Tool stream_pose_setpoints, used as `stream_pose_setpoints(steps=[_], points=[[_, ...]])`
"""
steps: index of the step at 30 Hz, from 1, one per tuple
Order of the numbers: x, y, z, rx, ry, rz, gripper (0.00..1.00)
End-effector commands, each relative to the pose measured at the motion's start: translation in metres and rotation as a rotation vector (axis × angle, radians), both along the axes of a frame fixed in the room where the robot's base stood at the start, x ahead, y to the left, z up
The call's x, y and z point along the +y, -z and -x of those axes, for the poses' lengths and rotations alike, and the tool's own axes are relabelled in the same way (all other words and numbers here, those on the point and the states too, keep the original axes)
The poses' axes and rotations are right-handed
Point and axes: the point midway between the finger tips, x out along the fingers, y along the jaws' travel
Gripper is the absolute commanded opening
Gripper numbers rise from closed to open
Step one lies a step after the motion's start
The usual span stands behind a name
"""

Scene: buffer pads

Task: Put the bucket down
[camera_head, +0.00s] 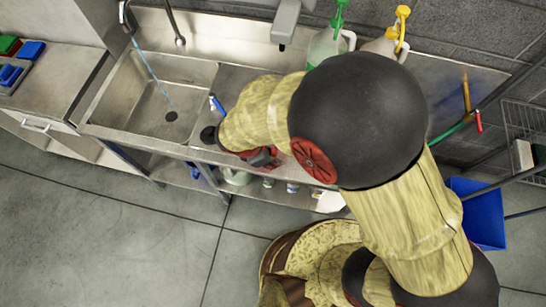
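A blue bucket (484,212) shows at the right, low beside the counter and partly hidden behind my arm. I cannot tell whether it rests on the floor or on a stand. My arm covers much of the middle of the view and reaches left over the sink unit's front edge. My gripper (262,158) is seen only as a small dark and red part near that edge. It is well to the left of the blue bucket and apart from it. Its fingers are mostly hidden, so I cannot tell whether they are open or hold something.
A steel sink (135,103) at the left has a thin blue stream falling into it. A green-topped bottle (325,45) and a yellow-topped bottle (385,42) stand behind my arm. A wire rack (525,125) is at right. Floor at lower left is clear.

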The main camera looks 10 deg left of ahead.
Motion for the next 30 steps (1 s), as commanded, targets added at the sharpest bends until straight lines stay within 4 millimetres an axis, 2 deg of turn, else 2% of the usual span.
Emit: stream_pose_setpoints(steps=[6, 17, 23, 30], points=[[0.0, 0.0, 0.0, 0.0, 0.0, 0.0, 0.3], [0.0, -0.006, 0.0, 0.0, 0.0, -0.001, 0.3], [0.01, -0.035, 0.005, -0.002, -0.003, -0.003, 0.3], [0.025, -0.082, 0.016, -0.001, -0.001, -0.003, 0.3]])
